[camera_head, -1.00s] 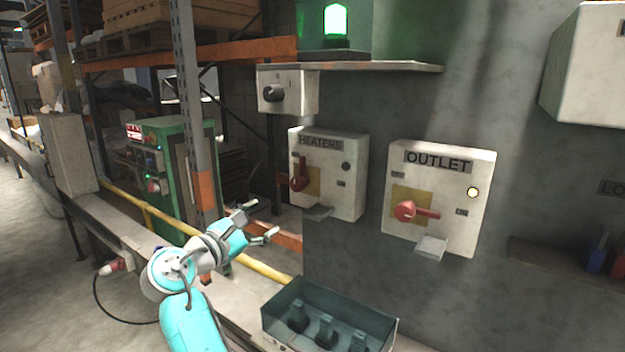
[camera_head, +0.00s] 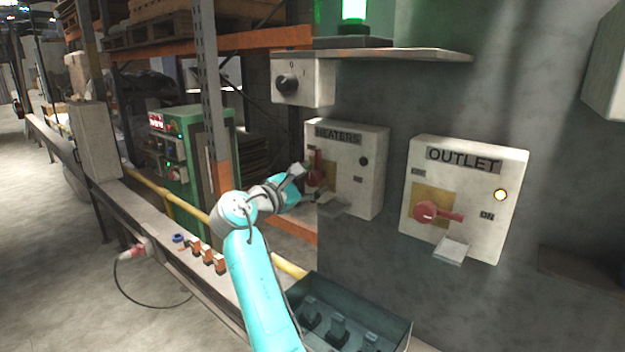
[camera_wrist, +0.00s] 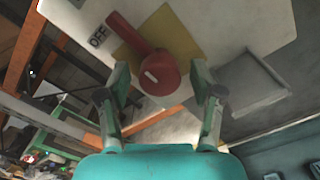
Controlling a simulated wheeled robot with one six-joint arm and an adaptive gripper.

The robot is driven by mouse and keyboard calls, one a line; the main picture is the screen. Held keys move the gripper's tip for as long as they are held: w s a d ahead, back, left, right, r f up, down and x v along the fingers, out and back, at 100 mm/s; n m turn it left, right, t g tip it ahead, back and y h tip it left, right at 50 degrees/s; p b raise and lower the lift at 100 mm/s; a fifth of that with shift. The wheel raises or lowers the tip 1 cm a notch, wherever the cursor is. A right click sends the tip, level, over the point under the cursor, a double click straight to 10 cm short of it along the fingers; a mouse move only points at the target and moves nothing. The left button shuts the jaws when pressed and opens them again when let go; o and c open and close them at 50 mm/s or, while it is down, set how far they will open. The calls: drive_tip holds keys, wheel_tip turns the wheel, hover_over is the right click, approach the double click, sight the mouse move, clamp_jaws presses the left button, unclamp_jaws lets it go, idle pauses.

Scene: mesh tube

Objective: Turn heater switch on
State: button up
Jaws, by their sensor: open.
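The heaters switch box (camera_head: 356,186) is on the grey wall, with a red rotary handle (camera_head: 318,165) on a yellow plate. The handle points upward in the head view, and its indicator lamp (camera_head: 364,161) is dark. My gripper (camera_head: 300,178) is at the left front of this box, close to the handle. In the wrist view the red handle (camera_wrist: 152,60) lies just beyond and between the fingertips of my open gripper (camera_wrist: 166,85), its lever pointing toward the OFF label (camera_wrist: 97,38). I cannot tell whether a finger touches the handle.
The outlet switch box (camera_head: 465,190), with a lit lamp and sideways red handle, is to the right. A grey knob box (camera_head: 303,80) sits above left under a shelf. A metal flap (camera_head: 333,204) juts below the heaters handle. An open bin (camera_head: 345,330) stands below.

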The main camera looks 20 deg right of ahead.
drive_tip(key=shift+w+d, duration=0.25)
drive_tip(key=shift+d, duration=0.1)
drive_tip(key=c, duration=1.2)
drive_tip(key=shift+o, duration=0.2)
